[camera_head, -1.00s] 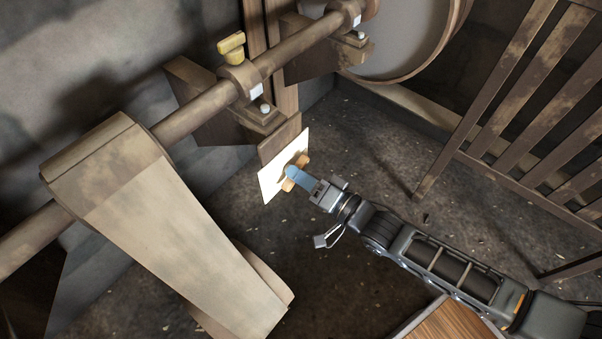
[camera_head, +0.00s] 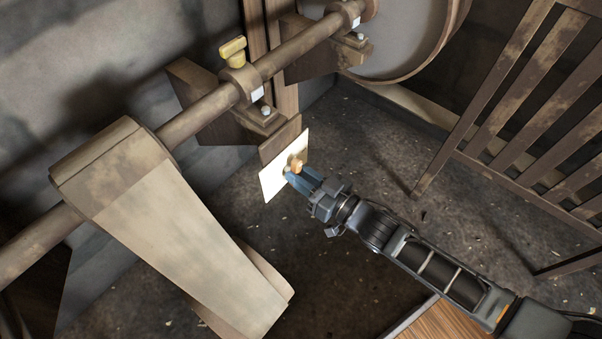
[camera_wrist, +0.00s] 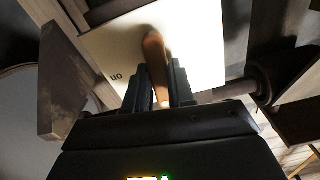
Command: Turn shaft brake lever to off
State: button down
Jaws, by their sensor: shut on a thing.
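The shaft brake lever is a small orange-brown handle (camera_head: 297,165) on a cream plate (camera_head: 270,184), mounted below the shaft bracket. My gripper (camera_head: 297,177) is at the plate, its blue-grey fingers closed around the handle. In the wrist view the handle (camera_wrist: 155,58) runs between the two dark fingers (camera_wrist: 158,85), its near end showing between them. The plate (camera_wrist: 200,40) fills the view behind; the word "on" is printed near its edge, upside down here. No "off" label is visible.
A long shaft (camera_head: 195,118) runs diagonally past a wooden bracket (camera_head: 205,105) with a yellow knob (camera_head: 232,48). A wide belt (camera_head: 190,235) hangs from a drum at left. A slatted wooden railing (camera_head: 520,120) stands at right. The floor between is clear.

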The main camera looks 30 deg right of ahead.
jog(key=shift+n, duration=0.9)
jog(key=c, duration=1)
grip_release()
jog(key=shift+s, duration=0.1)
jog(key=p+v, duration=0.2)
jog(key=v, duration=0.5)
jog(key=shift+s+d, duration=0.15)
jog(key=shift+s, duration=0.15)
